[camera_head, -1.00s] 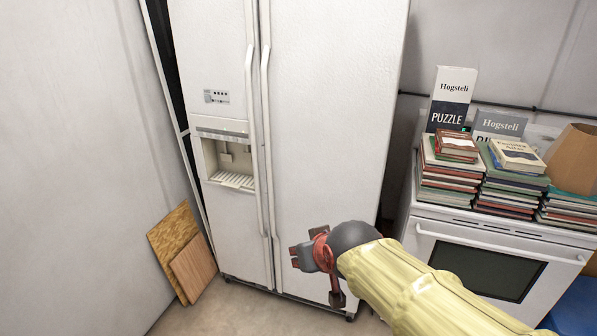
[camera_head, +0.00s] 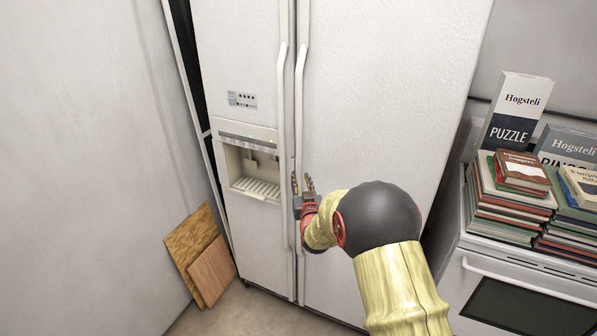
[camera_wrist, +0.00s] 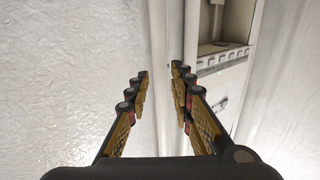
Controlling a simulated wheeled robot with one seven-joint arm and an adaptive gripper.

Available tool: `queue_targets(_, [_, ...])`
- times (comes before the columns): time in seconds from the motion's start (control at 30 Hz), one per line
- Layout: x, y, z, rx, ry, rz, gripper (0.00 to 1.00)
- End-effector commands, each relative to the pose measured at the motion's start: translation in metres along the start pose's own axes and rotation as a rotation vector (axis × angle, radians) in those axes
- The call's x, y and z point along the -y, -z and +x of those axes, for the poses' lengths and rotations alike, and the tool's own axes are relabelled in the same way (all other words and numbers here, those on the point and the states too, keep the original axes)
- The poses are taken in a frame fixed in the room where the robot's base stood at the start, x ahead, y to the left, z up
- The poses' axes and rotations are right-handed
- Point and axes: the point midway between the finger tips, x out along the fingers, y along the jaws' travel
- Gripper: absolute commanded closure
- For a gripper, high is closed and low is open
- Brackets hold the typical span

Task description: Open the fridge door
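The white two-door fridge (camera_head: 385,90) stands ahead with both doors shut. Its left door (camera_head: 240,50) has a dispenser recess (camera_head: 252,172). A long left handle (camera_head: 282,100) and right handle (camera_head: 301,85) run side by side along the middle seam. My gripper (camera_head: 303,182) is at the lower part of the right handle, fingers pointing at the fridge. In the wrist view my gripper (camera_wrist: 160,75) is open, with a pale vertical bar (camera_wrist: 158,40) in line with the gap between its fingers. I cannot tell whether the fingers touch it. The dispenser shows at the upper right there.
A white oven (camera_head: 490,270) with book stacks (camera_head: 505,205) and puzzle boxes (camera_head: 515,115) stands to the right. Two wooden boards (camera_head: 205,260) lean against the left wall (camera_head: 90,150). Some floor (camera_head: 240,310) is clear before the fridge.

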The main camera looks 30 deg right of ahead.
Motion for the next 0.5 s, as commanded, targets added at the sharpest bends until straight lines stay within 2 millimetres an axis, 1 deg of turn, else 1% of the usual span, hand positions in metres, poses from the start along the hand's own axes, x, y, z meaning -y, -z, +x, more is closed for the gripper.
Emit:
queue_targets(0.1, [0.0, -0.002, 0.02, 0.0, 0.0, 0.0, 0.77])
queue_targets(0.3, [0.0, -0.001, 0.047, 0.001, 0.0, 0.0, 0.77])
queue_targets(0.5, [0.0, -0.001, 0.059, 0.002, 0.0, 0.0, 0.77])
